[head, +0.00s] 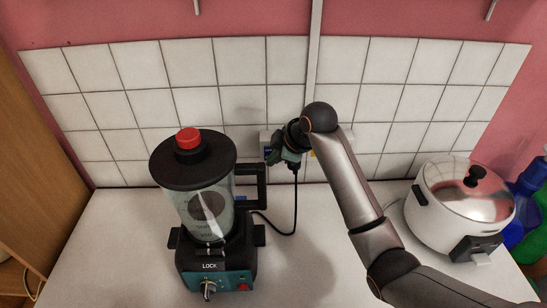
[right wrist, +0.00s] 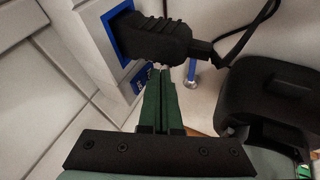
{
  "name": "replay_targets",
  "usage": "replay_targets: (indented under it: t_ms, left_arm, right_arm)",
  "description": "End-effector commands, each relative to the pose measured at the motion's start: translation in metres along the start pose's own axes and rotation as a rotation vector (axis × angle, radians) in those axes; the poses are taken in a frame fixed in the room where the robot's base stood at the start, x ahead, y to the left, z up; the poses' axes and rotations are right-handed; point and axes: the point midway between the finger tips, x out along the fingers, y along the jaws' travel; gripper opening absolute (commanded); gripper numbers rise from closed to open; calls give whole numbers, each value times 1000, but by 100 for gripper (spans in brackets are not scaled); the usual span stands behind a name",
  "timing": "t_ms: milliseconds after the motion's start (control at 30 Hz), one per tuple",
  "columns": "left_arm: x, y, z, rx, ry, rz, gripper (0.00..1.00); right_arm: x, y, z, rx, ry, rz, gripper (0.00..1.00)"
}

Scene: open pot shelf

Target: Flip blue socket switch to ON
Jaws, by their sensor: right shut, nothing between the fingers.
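The blue-framed socket (right wrist: 118,32) is on the tiled wall, with a black plug (right wrist: 152,38) in it. A blue part with small white marks (right wrist: 139,82) shows below the plug, beside my fingers; I cannot tell its switch position. In the head view my right gripper (head: 283,156) is at the wall outlet and hides most of it. In the right wrist view the green fingers of my right gripper (right wrist: 160,70) are shut and empty, with their tips just below the plug. I cannot tell whether they touch anything. My left gripper is not in view.
A blender (head: 207,205) with a red-capped lid stands left of the outlet, its handle close to my right gripper. A black cord (head: 294,205) hangs down to the counter. A white rice cooker (head: 462,203) stands at the right. The front middle counter (head: 310,270) is clear.

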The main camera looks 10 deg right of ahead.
Motion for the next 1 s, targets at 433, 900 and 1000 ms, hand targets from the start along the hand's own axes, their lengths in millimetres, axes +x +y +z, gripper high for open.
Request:
replay_targets:
  t_ms: [433,900,1000]
  left_arm:
    - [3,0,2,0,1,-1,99]
    - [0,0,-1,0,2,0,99]
    - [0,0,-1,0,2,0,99]
  right_arm:
    - [4,7,-2,-8,5,22,0]
    - [-8,13,-7,-9,4,21,0]
    - [-9,13,-8,-9,4,21,0]
